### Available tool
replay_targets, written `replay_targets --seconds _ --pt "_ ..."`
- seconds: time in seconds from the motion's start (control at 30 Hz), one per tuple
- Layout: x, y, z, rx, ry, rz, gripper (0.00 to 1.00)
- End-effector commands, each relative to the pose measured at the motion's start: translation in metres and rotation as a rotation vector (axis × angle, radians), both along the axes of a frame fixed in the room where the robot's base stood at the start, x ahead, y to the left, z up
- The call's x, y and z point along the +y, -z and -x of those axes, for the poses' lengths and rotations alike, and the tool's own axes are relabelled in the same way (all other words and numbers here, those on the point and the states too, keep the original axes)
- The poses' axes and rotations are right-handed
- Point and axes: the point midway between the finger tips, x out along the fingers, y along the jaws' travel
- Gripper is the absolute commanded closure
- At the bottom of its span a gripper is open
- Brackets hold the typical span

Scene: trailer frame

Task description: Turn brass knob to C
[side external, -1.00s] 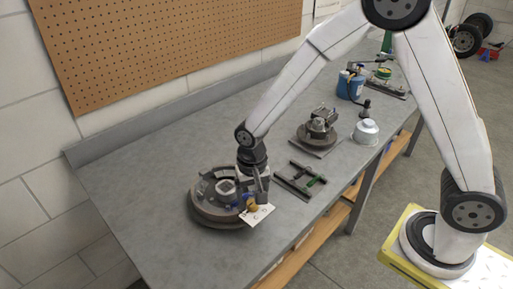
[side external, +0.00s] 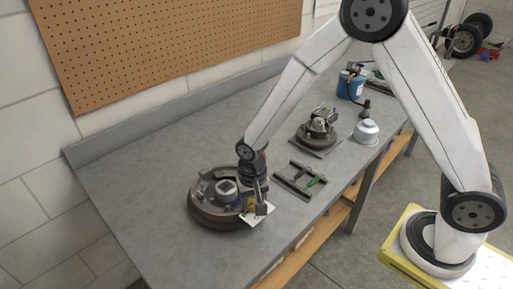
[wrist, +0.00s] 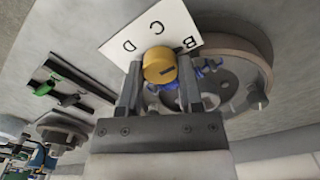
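The brass knob (wrist: 160,67) shows in the wrist view in front of a white card (wrist: 120,42) lettered B, C and D. A dark mark shows on the knob's face, but I cannot tell which letter it indicates. My gripper (wrist: 159,75) is open, with one finger on each side of the knob and small gaps visible. In the side view my gripper (side external: 258,203) is at the front edge of the round brake drum assembly (side external: 205,213). It partly hides the knob, and the card (side external: 256,219) shows below it.
The drum assembly stands on a grey workbench (side external: 140,190). A flat dark bracket with a green part (side external: 300,180) lies to its right. Further back are a second round assembly (side external: 317,137), a white canister (side external: 366,131) and a blue container (side external: 350,86). The bench's left end is clear.

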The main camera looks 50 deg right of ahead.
Motion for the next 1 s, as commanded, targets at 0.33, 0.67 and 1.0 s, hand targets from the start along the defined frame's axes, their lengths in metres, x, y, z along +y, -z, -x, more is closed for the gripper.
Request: replay_targets --seconds 0.33,0.67,1.0 --pt "0.0001 -0.0002 0.0 0.0 -0.023 0.0 1.0" --pt "0.0001 -0.0002 0.0002 0.002 -0.168 -0.001 1.0" --pt "0.0 -0.0003 0.0004 0.002 -0.46 0.0 1.0"
